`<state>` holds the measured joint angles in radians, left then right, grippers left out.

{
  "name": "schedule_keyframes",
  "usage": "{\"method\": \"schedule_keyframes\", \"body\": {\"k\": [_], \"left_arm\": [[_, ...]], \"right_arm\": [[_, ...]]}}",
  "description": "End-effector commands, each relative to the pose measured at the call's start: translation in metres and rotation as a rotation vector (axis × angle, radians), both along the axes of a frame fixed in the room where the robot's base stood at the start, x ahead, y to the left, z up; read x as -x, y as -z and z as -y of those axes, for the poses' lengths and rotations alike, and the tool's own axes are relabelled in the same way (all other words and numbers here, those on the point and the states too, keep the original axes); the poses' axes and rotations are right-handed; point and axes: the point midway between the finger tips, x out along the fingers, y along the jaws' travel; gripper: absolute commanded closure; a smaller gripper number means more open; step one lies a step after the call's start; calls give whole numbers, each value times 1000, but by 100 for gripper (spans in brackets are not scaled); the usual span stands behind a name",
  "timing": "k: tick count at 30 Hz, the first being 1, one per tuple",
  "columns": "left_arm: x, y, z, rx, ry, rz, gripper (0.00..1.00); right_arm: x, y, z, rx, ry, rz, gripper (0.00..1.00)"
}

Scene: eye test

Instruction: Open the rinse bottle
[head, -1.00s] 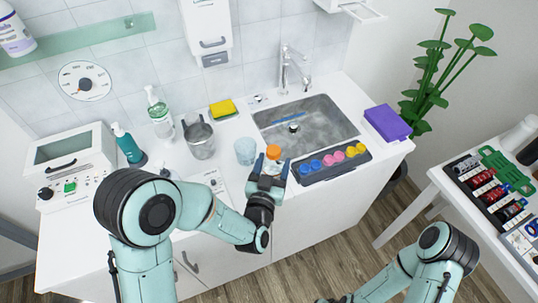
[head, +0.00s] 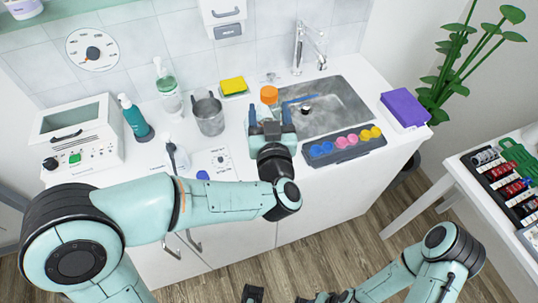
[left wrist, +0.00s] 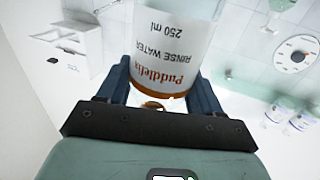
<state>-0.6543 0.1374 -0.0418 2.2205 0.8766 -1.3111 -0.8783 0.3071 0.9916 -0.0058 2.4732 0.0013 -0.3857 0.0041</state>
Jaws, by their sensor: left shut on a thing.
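The rinse bottle, with its orange cap (head: 269,94) on top, stands out just beyond my left gripper (head: 270,117) in the head view. My left gripper is shut on the bottle. In the left wrist view the white bottle body (left wrist: 172,50), lettered "RINSE WATER 250 ml", lies between the two blue fingers (left wrist: 160,92). The lower part of the bottle is hidden by the gripper in the head view. It appears raised, but its clearance from the counter cannot be told. My right gripper (head: 290,297) is at the bottom edge, partly cut off.
The sink (head: 345,100) is right of the bottle, with a tray of coloured pots (head: 310,162) in front. A jug (head: 208,117), a yellow sponge (head: 233,84) and dispenser bottles (head: 134,118) stand left. A purple block (head: 405,107) lies right.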

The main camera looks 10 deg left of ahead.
Motion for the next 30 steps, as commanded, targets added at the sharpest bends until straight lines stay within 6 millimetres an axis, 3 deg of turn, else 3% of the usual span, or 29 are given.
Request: {"method": "schedule_keyframes", "body": {"k": [3, 9, 16, 24, 30], "left_arm": [[0, 37, 0, -4, 0, -6, 100], [0, 82, 0, -2, 0, -3, 100], [0, 102, 0, 0, 0, 1, 100], [0, 138, 0, -1, 0, 1, 100], [0, 139, 0, 2, 0, 3, 100]], "right_arm": [[3, 9, 0, 0, 0, -3, 57], [5, 17, 0, 0, 0, -7, 57], [6, 20, 0, 0, 0, -8, 57], [8, 26, 0, 0, 0, -10, 57], [8, 26, 0, 0, 0, -10, 57]]}}
